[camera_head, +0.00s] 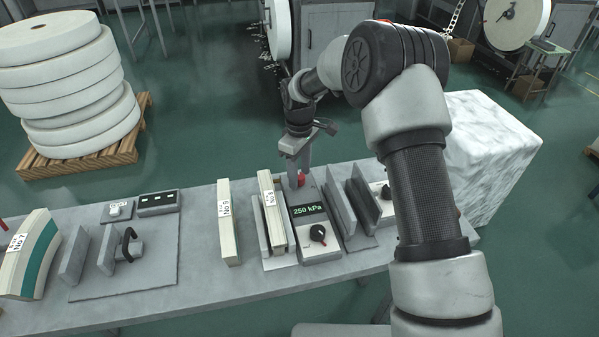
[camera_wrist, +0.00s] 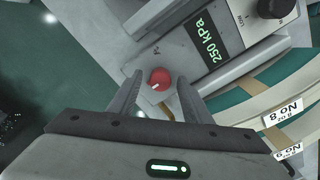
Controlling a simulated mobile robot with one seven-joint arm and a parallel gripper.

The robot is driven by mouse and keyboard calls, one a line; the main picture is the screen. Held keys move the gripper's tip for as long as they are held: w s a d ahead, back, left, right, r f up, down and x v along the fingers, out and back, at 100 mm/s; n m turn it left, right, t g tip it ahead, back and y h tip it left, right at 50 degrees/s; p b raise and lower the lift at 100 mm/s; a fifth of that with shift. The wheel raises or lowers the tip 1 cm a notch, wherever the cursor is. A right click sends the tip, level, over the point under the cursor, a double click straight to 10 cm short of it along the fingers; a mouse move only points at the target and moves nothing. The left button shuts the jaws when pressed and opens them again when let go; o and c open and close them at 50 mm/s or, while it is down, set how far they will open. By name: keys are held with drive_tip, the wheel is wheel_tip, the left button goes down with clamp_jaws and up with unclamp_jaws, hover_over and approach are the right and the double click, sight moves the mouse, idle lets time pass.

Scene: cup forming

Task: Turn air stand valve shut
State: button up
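The air stand (camera_head: 319,250) is a grey box on the bench with a green display (camera_head: 308,211) reading 250 kPa. A black knob (camera_head: 318,233) with a pointer sits on its front part. A red round valve knob (camera_head: 300,180) is at its far end. In the wrist view the red knob (camera_wrist: 160,78) has a pale pointer mark and shows between and just beyond my fingertips. My gripper (camera_head: 296,165) points down over the far end of the stand. Its fingers are apart, with a visible gap on both sides of the red knob. Contact is not visible.
A paper stack (camera_head: 275,218) labelled No 8 stands in a holder close left of the stand. Another stack (camera_head: 228,222) stands further left. Upright grey plates (camera_head: 350,208) stand close on the right. The bench between the left fixture and the stacks has bare room.

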wheel_tip(320, 180, up, 17)
drive_tip(key=p, duration=0.1)
drive_tip(key=shift+r, duration=0.2)
idle(0.4)
wheel_tip(320, 180, up, 9)
drive_tip(key=m+t+p, duration=0.1)
drive_tip(key=m+p, duration=0.1)
drive_tip(key=p, duration=0.1)
hover_over(299, 176)
drive_tip(key=s+d, duration=0.4)
drive_tip(key=s+d+r+m+t+p, duration=0.25)
drive_tip(key=s+d+r, duration=0.35)
drive_tip(key=s+r, duration=0.35)
drive_tip(key=s+d+m+t+p, duration=0.1)
drive_tip(key=s+d+m+p, duration=0.1)
drive_tip(key=s, duration=0.7)
drive_tip(key=s+d+r+m+t+p, duration=0.1)
drive_tip(key=s+d+m, duration=0.4)
drive_tip(key=s, duration=0.4)
drive_tip(key=shift+s+r+m+p, duration=0.15)
drive_tip(key=shift+r+m+p, duration=0.2)
drive_tip(key=shift+m, duration=0.1)
drive_tip(key=shift+d, duration=0.1)
